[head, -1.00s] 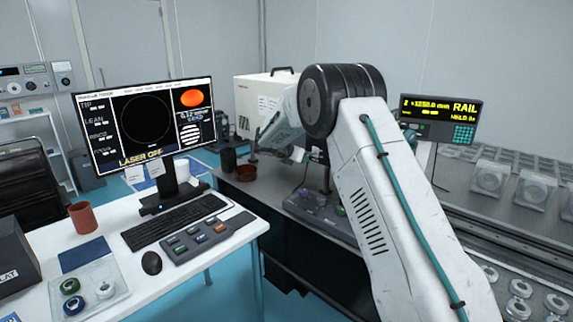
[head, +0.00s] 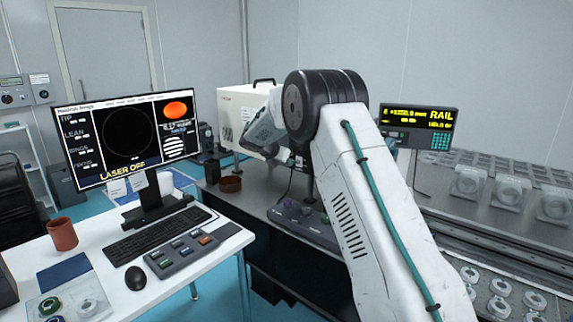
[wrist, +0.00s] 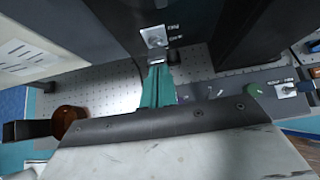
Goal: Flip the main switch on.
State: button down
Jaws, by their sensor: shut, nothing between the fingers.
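In the wrist view, the teal fingers of my gripper (wrist: 157,72) are shut and empty, pointing up the picture. Just beyond their tips, a toggle switch on a small pale plate (wrist: 153,37) sits on a dark upright face. Its lettering is too blurred to read, so I cannot tell if it is the main switch or how it is set. I cannot tell whether the tips touch it. A second labelled switch (wrist: 287,90) is at the right. In the head view my arm hides the gripper. The monitor (head: 130,135) reads LASER OFF.
A green knob (wrist: 254,90) is right of the fingers. In the head view, a control box (head: 185,252) lies on the white desk; a rail readout (head: 417,127) stands right.

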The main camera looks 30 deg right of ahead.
jog(key=shift+r, duration=0.15)
jog(key=d+r+v, duration=0.1)
jog(key=v, duration=0.8)
jog(key=shift+a+r, duration=0.3)
jog(key=s+a+f+m+g+y, duration=0.1)
jog(key=s+a+f+m+g, duration=0.1)
jog(key=s+f+m, duration=0.35)
jog(key=s+a+r+m+y, duration=0.1)
jog(key=s+a+m, duration=0.3)
jog(key=s, duration=1.3)
jog(key=s+a+r+m+y, duration=0.2)
jog(key=s+a+m+y, duration=0.2)
jog(key=s, duration=1.3)
jog(key=s+a+r+m+y, duration=0.2)
jog(key=s+a+m, duration=0.4)
jog(key=s, duration=1.1)
jog(key=shift+r+m+y, duration=0.2)
jog(key=shift+m+y, duration=0.5)
jog(key=shift+m, duration=0.65)
jog(key=shift+a, duration=0.1)
